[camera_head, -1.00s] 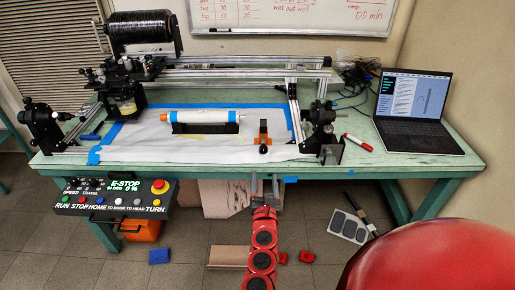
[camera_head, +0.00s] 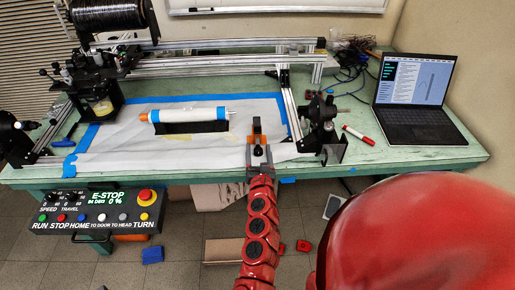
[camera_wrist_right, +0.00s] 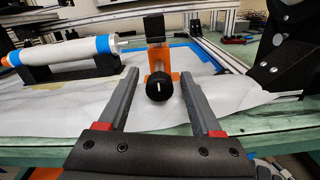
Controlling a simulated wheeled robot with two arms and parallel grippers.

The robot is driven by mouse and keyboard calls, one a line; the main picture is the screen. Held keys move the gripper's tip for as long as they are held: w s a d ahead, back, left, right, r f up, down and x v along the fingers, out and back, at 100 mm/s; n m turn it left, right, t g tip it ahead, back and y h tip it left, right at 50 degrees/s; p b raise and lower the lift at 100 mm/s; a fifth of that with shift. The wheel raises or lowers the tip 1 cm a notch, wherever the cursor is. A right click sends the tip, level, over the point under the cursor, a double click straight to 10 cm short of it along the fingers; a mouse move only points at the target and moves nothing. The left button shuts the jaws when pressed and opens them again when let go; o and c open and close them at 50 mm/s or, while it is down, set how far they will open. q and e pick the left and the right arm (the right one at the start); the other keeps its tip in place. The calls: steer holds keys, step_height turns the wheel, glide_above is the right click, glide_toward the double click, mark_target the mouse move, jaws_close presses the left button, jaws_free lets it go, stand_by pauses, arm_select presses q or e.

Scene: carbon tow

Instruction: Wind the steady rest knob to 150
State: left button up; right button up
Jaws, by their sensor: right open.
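The steady rest is a small orange and black stand (camera_wrist_right: 156,58) on the white sheet near the table's front edge. Its round black knob (camera_wrist_right: 158,86) faces me and has a white pointer line that points about straight up. No numbers can be read around it. In the head view the steady rest (camera_head: 257,131) stands just beyond my right gripper (camera_head: 259,157). The right gripper is open. In the right wrist view its two grey fingers (camera_wrist_right: 159,84) stand one on each side of the knob, with gaps on both sides. My left gripper is not in view.
A white tube with blue bands (camera_head: 188,115) lies in a black cradle to the left. A black bracketed fixture (camera_head: 320,125) stands to the right. A control panel (camera_head: 97,208) hangs at the front left. A laptop (camera_head: 415,95) and red marker (camera_head: 358,135) are at the right.

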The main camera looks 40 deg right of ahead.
steer(key=shift+c, duration=0.3)
jaws_close()
